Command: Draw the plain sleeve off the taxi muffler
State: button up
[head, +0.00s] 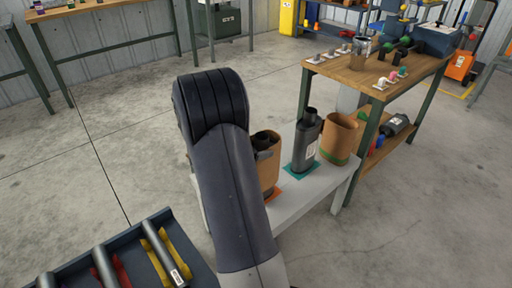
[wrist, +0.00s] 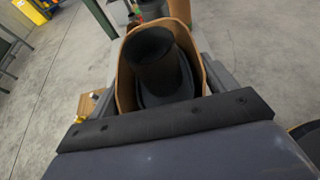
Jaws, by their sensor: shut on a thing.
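A plain brown sleeve (head: 268,171) stands at the left end of a low white bench, over an orange mat (head: 283,197), partly hidden behind my arm. The dark muffler (head: 262,141) shows inside its top. The wrist view shows the sleeve (wrist: 125,88) around the muffler, with the muffler's round pipe (wrist: 158,62) pointing up. My gripper (wrist: 160,105) is shut on the sleeve at its near side; its fingertips are mostly hidden. My arm hides the gripper in the head view. I cannot read any taxi marking.
A bare grey muffler (head: 304,149) with a white label stands on a teal mat (head: 301,169), close to the right. A brown sleeve with a green band (head: 338,138) stands beyond it. A wooden workbench (head: 345,70) rises behind the white bench (head: 315,196). A blue rack of tubes (head: 75,272) is front left.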

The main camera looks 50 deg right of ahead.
notch_tip(320, 180, up, 23)
jog(key=p, duration=1.9)
dwell(3.0)
jog(key=shift+a, duration=0.1)
dwell(0.5)
